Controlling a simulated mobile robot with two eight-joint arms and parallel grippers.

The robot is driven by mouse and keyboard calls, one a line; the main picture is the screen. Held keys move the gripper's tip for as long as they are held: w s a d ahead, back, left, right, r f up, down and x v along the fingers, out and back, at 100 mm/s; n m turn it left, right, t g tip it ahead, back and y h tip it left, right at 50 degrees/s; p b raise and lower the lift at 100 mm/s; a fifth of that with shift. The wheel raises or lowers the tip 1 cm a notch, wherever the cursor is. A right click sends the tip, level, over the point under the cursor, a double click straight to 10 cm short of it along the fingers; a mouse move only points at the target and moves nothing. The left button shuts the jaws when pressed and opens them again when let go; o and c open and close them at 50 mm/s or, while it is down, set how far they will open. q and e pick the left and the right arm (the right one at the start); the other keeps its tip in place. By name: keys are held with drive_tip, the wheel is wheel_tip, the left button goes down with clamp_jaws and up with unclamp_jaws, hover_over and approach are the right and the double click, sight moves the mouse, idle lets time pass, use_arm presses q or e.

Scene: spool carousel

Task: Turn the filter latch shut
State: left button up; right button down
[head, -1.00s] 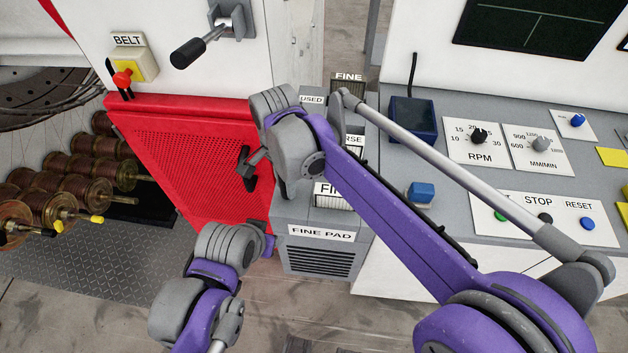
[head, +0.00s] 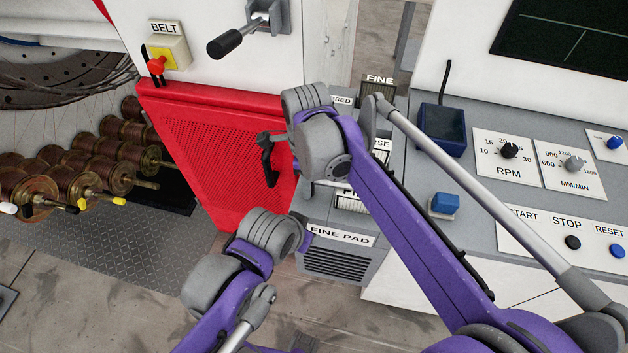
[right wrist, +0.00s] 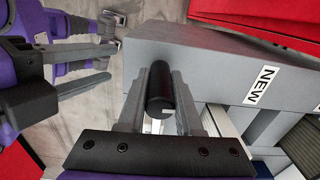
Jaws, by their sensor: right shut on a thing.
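The filter latch (right wrist: 160,92) shows in the right wrist view as a black rounded handle, standing between the two grey fingers of my right gripper (right wrist: 160,76). That gripper is shut on the handle.
The red perforated panel (head: 225,145) stands left of the filter box. Spools (head: 75,185) are at the far left. The control desk (head: 500,195) with knobs and buttons is at the right. A black-handled lever (head: 232,40) projects above the panel.

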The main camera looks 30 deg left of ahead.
drive_tip(key=shift+m, duration=0.4)
drive_tip(key=c, duration=0.6)
unclamp_jaws()
wheel_tip(320, 180, up, 11)
drive_tip(key=shift+f+p, duration=0.1)
drive_tip(key=shift+p, duration=0.2)
drive_tip(key=shift+s, duration=0.1)
